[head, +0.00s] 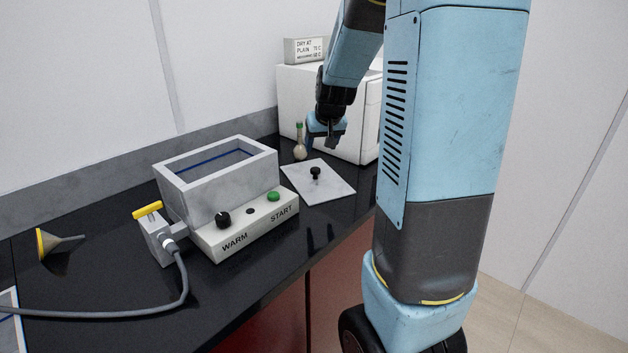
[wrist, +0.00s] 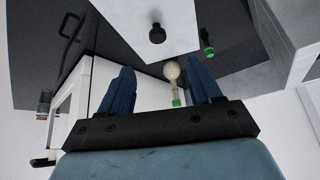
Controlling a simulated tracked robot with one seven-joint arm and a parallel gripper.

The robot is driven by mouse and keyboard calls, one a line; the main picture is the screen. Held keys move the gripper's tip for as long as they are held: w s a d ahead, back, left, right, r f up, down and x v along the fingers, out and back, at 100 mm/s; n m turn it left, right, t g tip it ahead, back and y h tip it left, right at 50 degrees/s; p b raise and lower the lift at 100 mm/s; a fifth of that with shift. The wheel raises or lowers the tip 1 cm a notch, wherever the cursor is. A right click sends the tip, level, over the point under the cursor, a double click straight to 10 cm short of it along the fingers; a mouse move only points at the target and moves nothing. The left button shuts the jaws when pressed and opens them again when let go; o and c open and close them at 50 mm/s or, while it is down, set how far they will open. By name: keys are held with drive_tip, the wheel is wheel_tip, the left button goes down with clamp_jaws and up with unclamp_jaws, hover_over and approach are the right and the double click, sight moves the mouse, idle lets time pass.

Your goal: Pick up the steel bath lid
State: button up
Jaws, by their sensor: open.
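The steel bath lid (head: 330,187) is a flat pale square plate with a black knob (head: 315,173) in its middle. It lies on the black bench to the right of the open bath (head: 218,179). In the wrist view the lid (wrist: 180,28) is at the top, with its knob (wrist: 157,33) showing beyond the fingers. My gripper (head: 326,138) is above the bench behind the lid, apart from it. The wrist view shows its two blue fingers (wrist: 162,90) spread and no object held.
A small flask with a green stopper (head: 299,143) stands close behind the lid, near my gripper. A white oven-like box (head: 328,103) is at the back right. The bath's control panel (head: 247,222), a cable and a yellow-rimmed funnel (head: 57,243) are to the left.

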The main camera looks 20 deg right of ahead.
sight(315, 169)
drive_tip(key=x, duration=0.6)
drive_tip(key=d+x, duration=0.1)
drive_tip(key=x, duration=0.2)
drive_tip(key=shift+w+f, duration=0.15)
drive_tip(key=shift+w, duration=0.05)
drive_tip(key=shift+a+x, duration=0.1)
drive_tip(key=shift+x, duration=1.3)
drive_tip(key=shift+a+x, duration=0.15)
drive_tip(key=shift+x, duration=1.2)
drive_tip(key=shift+d, duration=0.1)
clamp_jaws()
